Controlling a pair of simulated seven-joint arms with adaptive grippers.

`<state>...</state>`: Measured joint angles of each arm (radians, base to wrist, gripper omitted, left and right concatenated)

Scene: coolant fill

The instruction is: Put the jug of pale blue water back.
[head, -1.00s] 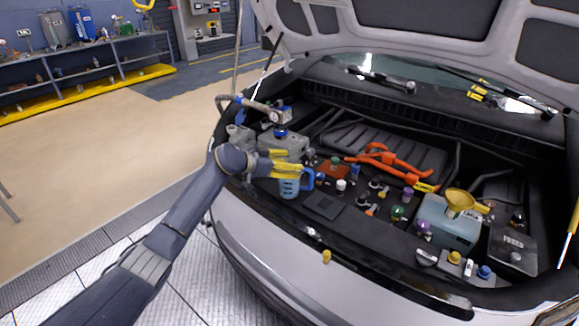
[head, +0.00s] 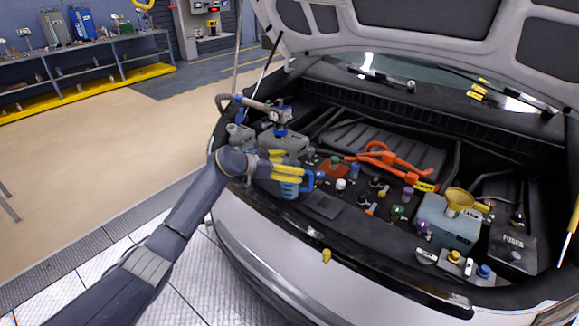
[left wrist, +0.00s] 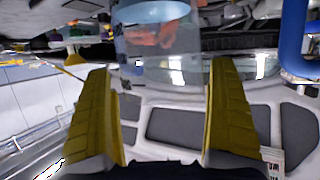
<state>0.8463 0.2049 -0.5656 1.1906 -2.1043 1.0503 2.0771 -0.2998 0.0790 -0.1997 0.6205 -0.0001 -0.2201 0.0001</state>
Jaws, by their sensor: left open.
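The jug of pale blue water (head: 289,189) stands at the front left of the engine bay, its blue handle (head: 314,180) toward the right. In the head view, the yellow fingers of my left gripper (head: 290,165) cover its upper part. In the left wrist view, the clear jug (left wrist: 160,50) shows beyond and between the two spread fingers of my left gripper (left wrist: 160,95), with a gap on each side. Its blue handle (left wrist: 294,40) is at the right. My left gripper is open. What the jug's base rests on is unclear. My right gripper is not in view.
A yellow funnel (head: 459,198) sits on the pale reservoir (head: 447,226) at the right. Orange-red hoses (head: 390,162) and several coloured caps lie right of the jug. A hose fitting (head: 281,117) stands behind the gripper. The raised hood (head: 425,20) is overhead.

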